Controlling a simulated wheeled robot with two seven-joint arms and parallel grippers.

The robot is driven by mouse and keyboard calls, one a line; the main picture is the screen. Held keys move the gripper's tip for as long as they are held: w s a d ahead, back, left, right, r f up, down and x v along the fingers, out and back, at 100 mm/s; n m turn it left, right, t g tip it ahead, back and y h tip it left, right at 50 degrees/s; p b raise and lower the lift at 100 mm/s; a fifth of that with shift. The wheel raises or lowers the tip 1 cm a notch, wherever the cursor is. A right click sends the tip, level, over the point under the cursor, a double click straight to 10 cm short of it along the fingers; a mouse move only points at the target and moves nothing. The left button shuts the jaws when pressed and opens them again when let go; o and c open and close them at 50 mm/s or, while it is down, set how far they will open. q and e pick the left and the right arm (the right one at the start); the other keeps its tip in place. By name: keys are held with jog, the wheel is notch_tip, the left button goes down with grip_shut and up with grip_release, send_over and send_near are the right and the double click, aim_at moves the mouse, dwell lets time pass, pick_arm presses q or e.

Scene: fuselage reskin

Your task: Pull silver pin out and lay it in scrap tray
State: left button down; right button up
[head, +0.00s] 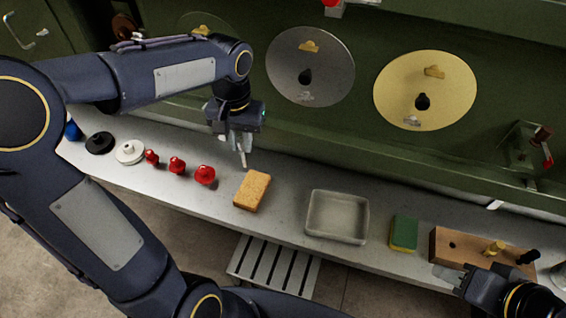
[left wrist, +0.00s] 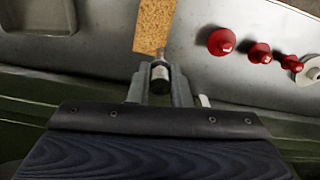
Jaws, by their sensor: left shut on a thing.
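My left gripper (head: 241,147) is shut on the silver pin (head: 243,159) and holds it in the air above the shelf, behind the cork block. In the left wrist view the pin (left wrist: 160,74) sits between the two fingers (left wrist: 160,88), clear of any hole. The scrap tray, seen as a shallow grey tray (head: 337,237), stands on the shelf to the right of the cork block and looks empty. Its corner also shows in the left wrist view (left wrist: 68,29). My right gripper (head: 462,277) is beside the wooden block at the lower right; its fingers are not clear.
The cork block (head: 252,191) lies between pin and tray. Several red knobs (head: 205,175) stand left. A green-yellow sponge (head: 403,233) and wooden block (head: 470,247) with yellow and black pegs lie right. Silver (head: 330,75) and gold (head: 445,95) discs are on the green wall.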

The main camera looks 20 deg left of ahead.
pick_arm(q)
jog(key=s+d+f+m+h+b, duration=0.1)
jog(key=d+h+b, duration=0.2)
jog(key=d, duration=0.9)
jog(key=d+f+m+h+b, duration=0.1)
jog(key=d+h+b, duration=0.3)
jog(key=d, duration=0.8)
jog(key=shift+s+d+m+t, duration=0.15)
jog(key=shift+s+m+t, duration=0.25)
jog(key=shift+m, duration=0.2)
jog(key=shift+f, duration=0.15)
jog(key=shift+f+b, duration=3.2)
jog(key=shift+f, duration=0.65)
jog(key=c, duration=1.2)
grip_release()
jog(key=shift+c, duration=0.2)
